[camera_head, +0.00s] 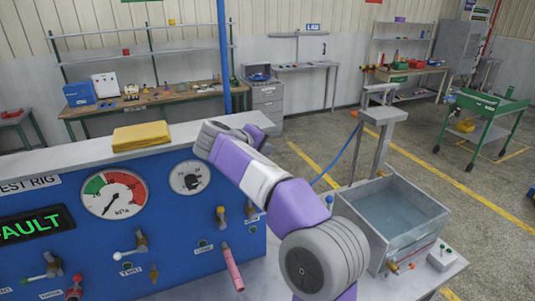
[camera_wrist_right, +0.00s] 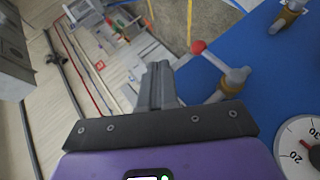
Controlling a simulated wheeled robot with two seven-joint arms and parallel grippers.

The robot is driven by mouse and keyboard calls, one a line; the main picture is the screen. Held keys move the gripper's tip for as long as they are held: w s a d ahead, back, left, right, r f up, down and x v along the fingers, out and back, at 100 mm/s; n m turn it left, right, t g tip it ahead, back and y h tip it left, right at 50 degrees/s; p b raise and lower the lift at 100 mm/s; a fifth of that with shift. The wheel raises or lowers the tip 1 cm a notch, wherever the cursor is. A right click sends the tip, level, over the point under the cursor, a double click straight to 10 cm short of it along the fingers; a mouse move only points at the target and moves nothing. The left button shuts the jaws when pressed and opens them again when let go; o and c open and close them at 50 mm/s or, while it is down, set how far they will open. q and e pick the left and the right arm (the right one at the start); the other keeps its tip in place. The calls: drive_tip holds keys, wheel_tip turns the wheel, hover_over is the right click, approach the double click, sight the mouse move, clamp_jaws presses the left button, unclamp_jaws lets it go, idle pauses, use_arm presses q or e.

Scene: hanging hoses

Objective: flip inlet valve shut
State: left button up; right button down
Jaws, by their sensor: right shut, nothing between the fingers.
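In the wrist view, a lever valve (camera_wrist_right: 232,82) with a grey handle and red ball end stands on a blue panel. My right gripper (camera_wrist_right: 157,72) is shut and empty, with its fingers to the left of the red ball; they look apart from it. In the head view, my right arm reaches over the top of the blue test rig (camera_head: 170,240), and its fingers cannot be made out there. The rig front carries a white-ended lever valve (camera_head: 138,245) and a red-handled valve (camera_head: 74,290). I cannot read which label says inlet. My left gripper is not in view.
A large pressure gauge (camera_head: 113,194) and a green FAULT display (camera_head: 35,226) are on the rig. A pink-handled part (camera_head: 232,268) sticks out in front. A water tank (camera_head: 395,215) stands to the right.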

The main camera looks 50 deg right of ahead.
drive_tip(key=s+a+r, duration=0.2)
drive_tip(key=a+r, duration=0.1)
drive_tip(key=r, duration=0.2)
drive_tip(key=shift+a+r, duration=0.15)
drive_tip(key=shift+r, duration=0.15)
idle(0.4)
